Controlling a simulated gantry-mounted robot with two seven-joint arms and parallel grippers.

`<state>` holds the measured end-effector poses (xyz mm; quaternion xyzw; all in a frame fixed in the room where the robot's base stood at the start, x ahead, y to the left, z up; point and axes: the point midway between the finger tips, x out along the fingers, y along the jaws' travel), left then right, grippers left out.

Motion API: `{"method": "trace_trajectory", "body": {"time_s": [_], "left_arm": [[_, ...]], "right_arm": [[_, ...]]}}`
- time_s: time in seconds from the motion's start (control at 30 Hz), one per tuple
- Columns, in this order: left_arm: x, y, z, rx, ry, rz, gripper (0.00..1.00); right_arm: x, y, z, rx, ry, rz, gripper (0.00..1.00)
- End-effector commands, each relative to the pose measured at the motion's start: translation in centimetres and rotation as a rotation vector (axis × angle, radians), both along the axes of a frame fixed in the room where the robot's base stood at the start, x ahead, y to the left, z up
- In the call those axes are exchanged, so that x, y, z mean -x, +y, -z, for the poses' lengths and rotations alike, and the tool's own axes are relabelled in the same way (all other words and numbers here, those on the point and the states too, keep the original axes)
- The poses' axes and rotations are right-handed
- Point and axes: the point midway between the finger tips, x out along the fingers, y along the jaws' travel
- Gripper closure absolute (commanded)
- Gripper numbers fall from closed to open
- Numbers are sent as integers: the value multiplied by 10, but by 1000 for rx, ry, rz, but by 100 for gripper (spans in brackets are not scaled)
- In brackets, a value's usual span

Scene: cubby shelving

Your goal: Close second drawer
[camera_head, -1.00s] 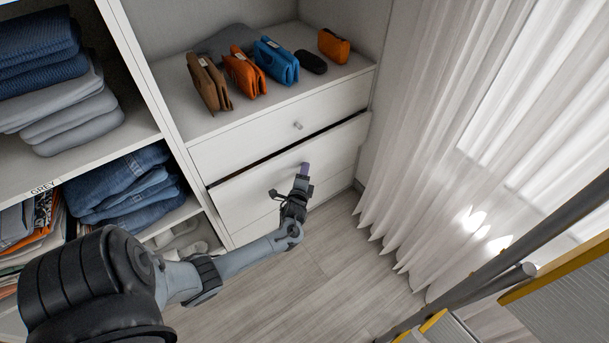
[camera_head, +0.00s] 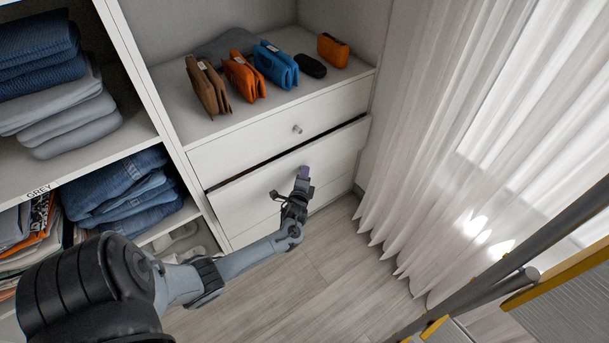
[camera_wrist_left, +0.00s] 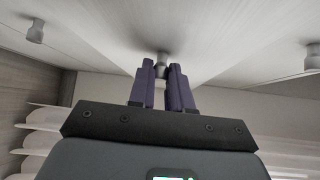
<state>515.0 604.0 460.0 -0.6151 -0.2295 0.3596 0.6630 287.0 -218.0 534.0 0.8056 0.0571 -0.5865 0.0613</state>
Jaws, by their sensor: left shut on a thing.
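The second drawer (camera_head: 250,196) is a white front below the top drawer (camera_head: 275,132). It stands slightly open, with a thin dark gap along its upper edge. My left gripper (camera_head: 304,173) is at the middle of this front, where its purple fingers cover the knob. In the left wrist view the two fingers (camera_wrist_left: 163,75) are closed around a small grey knob (camera_wrist_left: 162,57) on a white front. My right gripper is not in view.
Several pouches, such as a blue one (camera_head: 276,64), lie on the shelf above the drawers. Folded jeans (camera_head: 125,195) fill a cubby to the left. A white curtain (camera_head: 430,150) hangs at the right. The wooden floor (camera_head: 320,285) before the drawers is clear.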

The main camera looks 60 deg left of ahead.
Motion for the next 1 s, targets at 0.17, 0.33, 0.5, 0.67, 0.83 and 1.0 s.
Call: {"method": "trace_trajectory", "body": {"time_s": [0.17, 0.33, 0.5, 0.67, 0.83, 1.0], "left_arm": [[0, 5, -1, -1, 0, 0, 100], [2, 31, -1, -3, 3, -1, 100], [4, 38, 2, 2, 3, -2, 100], [5, 39, 2, 1, 4, -3, 100], [4, 38, 1, 1, 3, -2, 56], [3, 38, 0, -1, 1, -2, 56]], "right_arm": [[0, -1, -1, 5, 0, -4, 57], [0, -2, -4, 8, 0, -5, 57], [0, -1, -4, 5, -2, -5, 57], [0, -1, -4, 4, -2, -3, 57], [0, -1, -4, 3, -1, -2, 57], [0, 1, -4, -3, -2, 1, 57]]}}
